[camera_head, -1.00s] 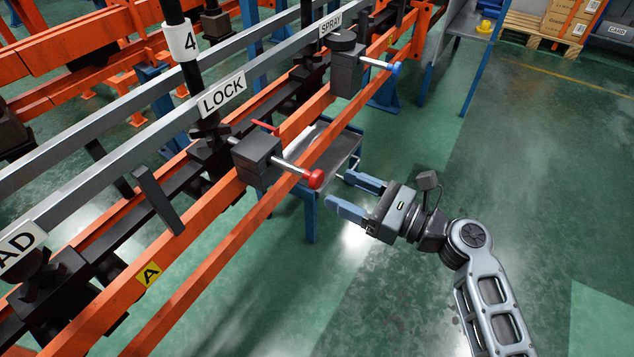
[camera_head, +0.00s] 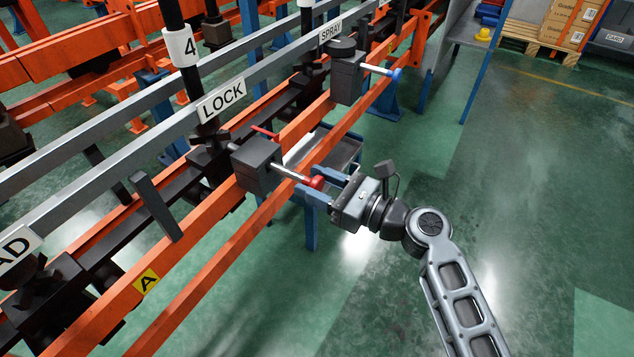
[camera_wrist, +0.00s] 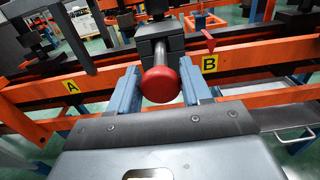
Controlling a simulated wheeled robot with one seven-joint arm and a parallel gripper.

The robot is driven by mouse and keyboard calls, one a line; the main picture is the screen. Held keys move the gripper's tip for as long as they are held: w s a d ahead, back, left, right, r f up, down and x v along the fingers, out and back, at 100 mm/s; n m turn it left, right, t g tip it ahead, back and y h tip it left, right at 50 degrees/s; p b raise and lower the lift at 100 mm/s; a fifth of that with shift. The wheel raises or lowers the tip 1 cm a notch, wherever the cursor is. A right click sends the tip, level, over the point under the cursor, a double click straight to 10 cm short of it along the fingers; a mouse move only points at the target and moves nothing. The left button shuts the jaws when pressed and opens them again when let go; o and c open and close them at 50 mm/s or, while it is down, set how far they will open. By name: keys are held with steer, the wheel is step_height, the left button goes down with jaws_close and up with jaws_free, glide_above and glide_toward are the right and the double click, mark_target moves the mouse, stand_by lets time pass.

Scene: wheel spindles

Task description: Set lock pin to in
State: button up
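The lock pin is a steel rod with a red knob (camera_head: 317,182), sticking out of a dark block (camera_head: 256,163) below the LOCK sign (camera_head: 222,99). A length of bare rod shows between block and knob. My gripper (camera_head: 322,188) has its two blue fingers on either side of the red knob. In the wrist view the knob (camera_wrist: 161,84) sits between the open fingers (camera_wrist: 160,92), with a small gap visible at the left finger; contact at the right finger I cannot tell.
Orange rails (camera_head: 215,270) run diagonally past the block. A second block with a blue-knobbed pin (camera_head: 396,75) stands farther back near the SPRAY sign. A grey tray on a blue stand (camera_head: 346,152) is behind the knob. Green floor (camera_head: 530,190) to the right is clear.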

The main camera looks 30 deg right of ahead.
jaws_close()
steer(key=shift+p+x, duration=0.6)
steer(key=shift+x, duration=1.1)
steer(key=shift+o, duration=1.6)
jaws_free()
steer(key=shift+p+v, duration=0.35)
steer(key=shift+v, duration=3.55)
